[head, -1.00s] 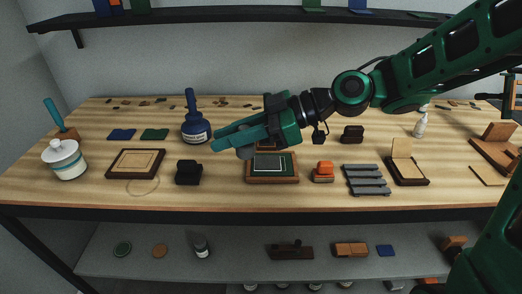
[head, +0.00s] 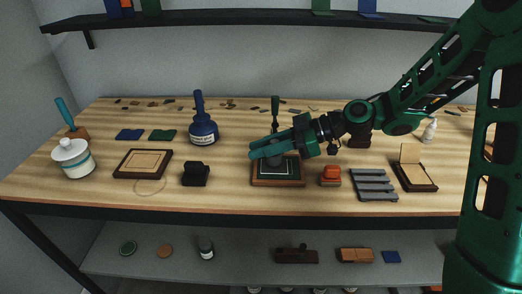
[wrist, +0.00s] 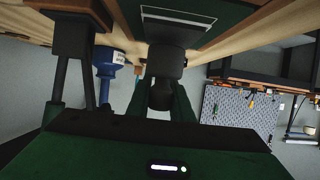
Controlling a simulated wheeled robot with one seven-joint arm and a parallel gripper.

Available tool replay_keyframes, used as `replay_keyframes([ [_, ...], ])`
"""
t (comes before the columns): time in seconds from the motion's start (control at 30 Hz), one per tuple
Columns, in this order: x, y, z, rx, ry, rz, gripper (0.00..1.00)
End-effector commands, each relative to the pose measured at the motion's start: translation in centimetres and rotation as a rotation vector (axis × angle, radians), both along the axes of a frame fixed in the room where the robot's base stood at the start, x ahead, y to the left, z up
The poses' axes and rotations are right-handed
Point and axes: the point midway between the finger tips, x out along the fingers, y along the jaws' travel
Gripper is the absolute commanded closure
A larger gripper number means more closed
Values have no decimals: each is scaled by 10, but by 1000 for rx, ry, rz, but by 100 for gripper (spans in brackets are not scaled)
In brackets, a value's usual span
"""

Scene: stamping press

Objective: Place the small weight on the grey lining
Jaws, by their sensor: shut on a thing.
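My gripper (head: 265,149) is shut on the small weight (head: 276,160), a dark grey, rounded piece. In the wrist view the weight (wrist: 167,62) shows as a wide cylinder with a narrower knob between the two fingers. The weight is over the wooden-framed tray (head: 279,183), whose dark grey-green lining (head: 290,168) has a pale outline. The lining also shows in the wrist view (wrist: 200,18). The weight's wide end is very close to the lining; I cannot tell whether it touches. The gripper and weight hide part of the lining.
An upright dark handle (head: 275,108) stands behind the tray. An orange-topped stamp (head: 331,174) and a grey slatted rack (head: 373,185) are to the right.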

Motion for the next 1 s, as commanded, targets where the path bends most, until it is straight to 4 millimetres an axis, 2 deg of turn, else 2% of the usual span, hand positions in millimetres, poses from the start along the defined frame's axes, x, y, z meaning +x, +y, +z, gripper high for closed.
replay_keyframes([
  [0.1, 0, 0, -7, 2, -1, 0, 100],
  [0.47, 0, 1, -10, 2, -2, 1, 100],
  [0.5, 0, 1, -10, 0, -2, 1, 73],
  [0.57, 0, 1, -10, 0, -2, 1, 61],
  [0.9, 0, 1, -8, 0, -1, 2, 61],
  [1.0, 0, -7, -5, 0, -1, -1, 61],
])
